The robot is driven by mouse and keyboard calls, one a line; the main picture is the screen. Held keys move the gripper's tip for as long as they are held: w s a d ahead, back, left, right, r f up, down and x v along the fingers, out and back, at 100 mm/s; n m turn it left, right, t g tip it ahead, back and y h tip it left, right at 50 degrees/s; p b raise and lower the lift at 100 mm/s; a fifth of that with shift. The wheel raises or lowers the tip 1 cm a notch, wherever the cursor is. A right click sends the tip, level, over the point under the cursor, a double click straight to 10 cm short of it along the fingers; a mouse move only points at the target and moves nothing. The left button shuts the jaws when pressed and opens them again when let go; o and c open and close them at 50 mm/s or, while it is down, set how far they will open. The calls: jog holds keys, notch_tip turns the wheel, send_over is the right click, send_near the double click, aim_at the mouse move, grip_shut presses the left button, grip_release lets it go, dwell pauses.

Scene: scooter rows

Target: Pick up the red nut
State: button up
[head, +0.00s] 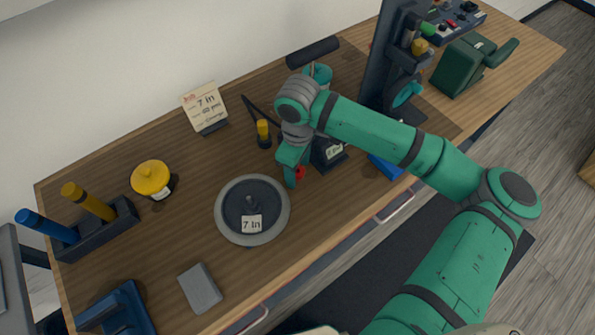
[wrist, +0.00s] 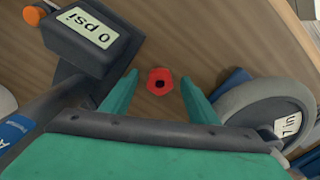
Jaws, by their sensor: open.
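The red nut (wrist: 160,81) lies on the wooden table, with a dark hole in its middle. In the wrist view it sits between and just beyond the tips of my open gripper (wrist: 160,88). Nothing is between the fingers. In the head view the red nut (head: 300,173) shows small and partly hidden beside the green fingers of my gripper (head: 291,182). I cannot tell the exact height of the fingertips above the table.
A dark gauge unit (wrist: 92,38) reading "0 psi" stands close on one side of the nut. A grey wheel (head: 283,212) labelled "7 in" lies on the other side. A yellow-capped piece (head: 263,128) stands behind.

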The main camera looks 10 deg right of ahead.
jog(key=shift+f, duration=0.15)
jog(key=c, duration=1.1)
